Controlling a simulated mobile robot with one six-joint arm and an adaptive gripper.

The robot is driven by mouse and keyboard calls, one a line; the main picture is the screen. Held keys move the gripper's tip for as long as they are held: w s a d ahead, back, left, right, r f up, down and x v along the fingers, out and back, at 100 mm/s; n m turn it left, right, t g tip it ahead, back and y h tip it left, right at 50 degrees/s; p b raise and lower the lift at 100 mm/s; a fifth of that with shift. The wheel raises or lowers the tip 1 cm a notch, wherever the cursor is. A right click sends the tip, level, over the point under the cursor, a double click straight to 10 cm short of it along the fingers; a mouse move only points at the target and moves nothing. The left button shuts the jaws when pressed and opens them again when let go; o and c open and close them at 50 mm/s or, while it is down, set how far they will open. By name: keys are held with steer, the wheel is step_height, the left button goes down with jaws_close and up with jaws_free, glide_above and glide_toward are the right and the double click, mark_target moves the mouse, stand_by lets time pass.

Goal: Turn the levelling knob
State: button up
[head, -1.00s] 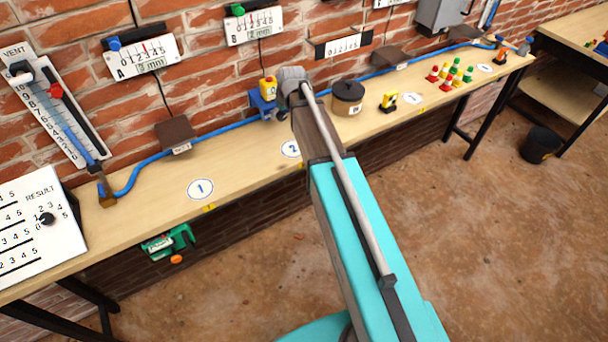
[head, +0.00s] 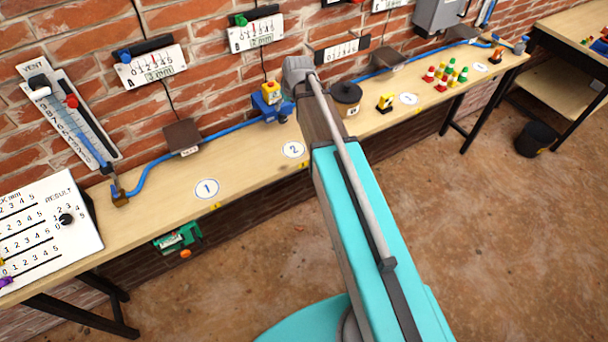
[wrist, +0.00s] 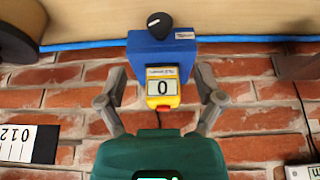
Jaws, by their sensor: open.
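In the wrist view a black knob (wrist: 159,25) with a white pointer line is on a blue block (wrist: 150,58). A yellow-and-red readout (wrist: 162,90) showing 0 is beside the block. My gripper (wrist: 161,78) is open, its two grey fingers spread on either side of the block and readout. The knob lies beyond the fingertips, apart from them. In the head view the blue block (head: 268,110) and yellow readout (head: 271,91) stand on the bench, left of my arm. The gripper fingers are hidden there.
The bench (head: 245,160) runs along a brick wall. A round brown container (head: 346,95) stands right of my arm, with a yellow item (head: 385,103) and several coloured cones beyond. A blue hose (head: 150,165) runs along the back. A RESULT panel (head: 45,235) is at left.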

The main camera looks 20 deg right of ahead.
steer(key=s+f+m+g+b, duration=0.1)
steer(key=s+f+b, duration=0.2)
steer(key=s, duration=0.4)
steer(key=s+f+m+g+b, duration=0.1)
steer(key=s+f+b, duration=0.3)
steer(key=s, duration=0.4)
steer(key=s+a+f+m+g+h+b, duration=0.1)
steer(key=s+f+g+b, duration=0.1)
steer(key=s, duration=0.5)
step_height(320, 180, down, 2)
steer(key=shift+s+f+b, duration=0.25)
steer(key=shift+s+b, duration=0.15)
steer(key=shift+b, duration=0.45)
